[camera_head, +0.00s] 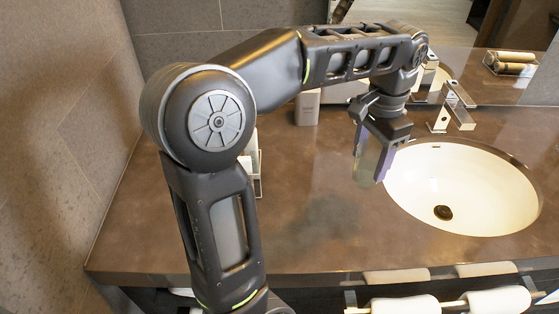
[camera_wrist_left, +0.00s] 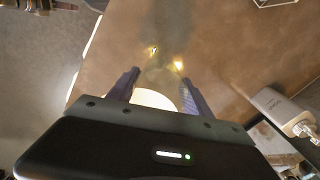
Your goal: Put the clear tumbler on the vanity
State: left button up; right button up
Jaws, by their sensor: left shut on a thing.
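My left gripper (camera_head: 372,165) points down over the brown vanity top (camera_head: 310,215), just left of the sink. Its fingers are shut on the clear tumbler (camera_head: 369,152), a faint see-through shape between the purplish fingers. In the left wrist view the two fingers (camera_wrist_left: 158,84) stand apart with the tumbler barely visible between and beyond them. I cannot tell whether the tumbler's base touches the vanity or hangs a little above it. My right gripper is in neither view.
A white oval sink (camera_head: 460,190) with a chrome faucet (camera_head: 455,105) lies right of the gripper. A grey box-like item (camera_head: 307,108) stands at the back. Rolled white towels (camera_head: 405,304) hang below the front edge. The front left counter is clear.

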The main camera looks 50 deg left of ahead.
aim_at(364, 176)
pick_arm(q)
jog(key=shift+w+a+r, duration=0.15)
jog(key=shift+w+a, duration=0.05)
jog(key=shift+w, duration=0.05)
jog(key=shift+s+r, duration=0.1)
jog(key=shift+s, duration=0.15)
jog(key=shift+w, duration=0.1)
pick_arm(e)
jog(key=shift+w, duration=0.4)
pick_arm(q)
notch_tip(364, 176, down, 6)
jog(key=shift+r+b, duration=0.15)
jog(key=shift+b, duration=0.15)
jog(key=shift+f, duration=0.35)
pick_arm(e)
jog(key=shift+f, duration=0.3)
pick_arm(q)
jog(key=shift+f, duration=1.85)
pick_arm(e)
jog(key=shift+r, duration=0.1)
